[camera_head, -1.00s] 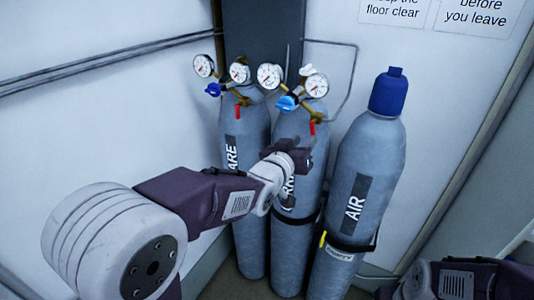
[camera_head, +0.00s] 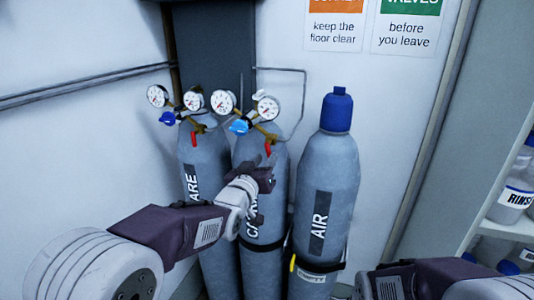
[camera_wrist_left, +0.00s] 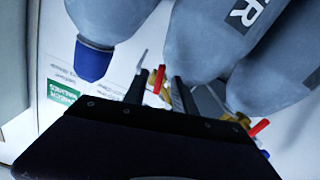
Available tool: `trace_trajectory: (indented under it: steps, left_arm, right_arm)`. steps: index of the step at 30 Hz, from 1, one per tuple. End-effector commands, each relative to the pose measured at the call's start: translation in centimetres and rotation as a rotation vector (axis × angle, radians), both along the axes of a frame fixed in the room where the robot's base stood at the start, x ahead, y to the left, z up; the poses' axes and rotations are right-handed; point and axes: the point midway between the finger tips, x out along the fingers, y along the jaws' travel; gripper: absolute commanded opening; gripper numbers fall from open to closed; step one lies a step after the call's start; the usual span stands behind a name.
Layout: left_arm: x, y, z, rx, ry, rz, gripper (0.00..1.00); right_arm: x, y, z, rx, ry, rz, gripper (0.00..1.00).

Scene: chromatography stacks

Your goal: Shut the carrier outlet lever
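The carrier cylinder (camera_head: 272,206) is the middle of three grey cylinders in the head view, its label partly covered by my left arm. Its red outlet lever (camera_head: 268,147) hangs down below the regulator with the blue knob (camera_head: 239,126). My left gripper (camera_head: 268,168) is in front of this cylinder, just below the lever. In the left wrist view, my two dark fingers (camera_wrist_left: 159,88) are apart. A red lever (camera_wrist_left: 159,78) shows between them in the picture; whether it lies between the fingers in depth I cannot tell. My right arm shows low right, its gripper out of view.
The spare cylinder (camera_head: 195,154) stands left with its own gauges and red lever (camera_head: 194,139). The air cylinder (camera_head: 333,165) with a blue cap (camera_head: 337,112) stands right. A shelf (camera_head: 497,232) with bottles is at the right edge. A pipe (camera_head: 90,86) runs along the left wall.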

Motion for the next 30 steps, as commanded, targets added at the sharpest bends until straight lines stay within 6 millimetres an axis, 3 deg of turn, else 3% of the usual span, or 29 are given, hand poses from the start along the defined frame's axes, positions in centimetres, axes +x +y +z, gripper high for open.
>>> trace_trajectory:
  steps: [5, 13, 14, 17, 18, 23, 27, 30]
  left_arm:
    - [2.0, -0.7, 0.1, 0.001, 0.002, -0.001, 0.33]
    - [2.4, -0.8, -0.1, 0.0, 0.001, 0.0, 0.33]
    - [2.4, -0.8, -0.1, 0.0, 0.001, 0.0, 0.3]
    - [2.4, -0.8, -0.1, 0.0, 0.001, 0.0, 0.02]
    - [2.4, -0.7, -0.1, 0.0, 0.001, 0.001, 0.0]
    - [2.4, -0.7, -0.2, 0.014, -0.004, 0.001, 0.0]
    - [2.5, -0.3, -0.7, 0.159, -0.056, 0.001, 0.0]
    - [2.6, 0.0, -0.4, 0.238, -0.08, 0.002, 0.0]
  right_arm:
    - [0.0, 0.0, 0.9, 0.0, 0.0, 0.0, 0.65]
    - [0.0, 0.0, 0.8, 0.0, 0.0, 0.0, 0.65]
    - [0.0, 0.0, 0.8, 0.0, 0.0, 0.0, 0.65]
    - [0.0, 0.0, 0.8, 0.0, 0.0, 0.0, 0.65]
    - [0.0, 0.0, 0.8, 0.0, 0.0, 0.0, 0.65]
    - [0.0, 0.0, 0.4, 0.0, 0.0, 0.0, 0.65]
    - [0.0, 0.0, -1.6, 0.0, 0.0, 0.0, 0.65]
    - [0.0, 0.0, -2.1, 0.0, 0.0, 0.0, 0.65]
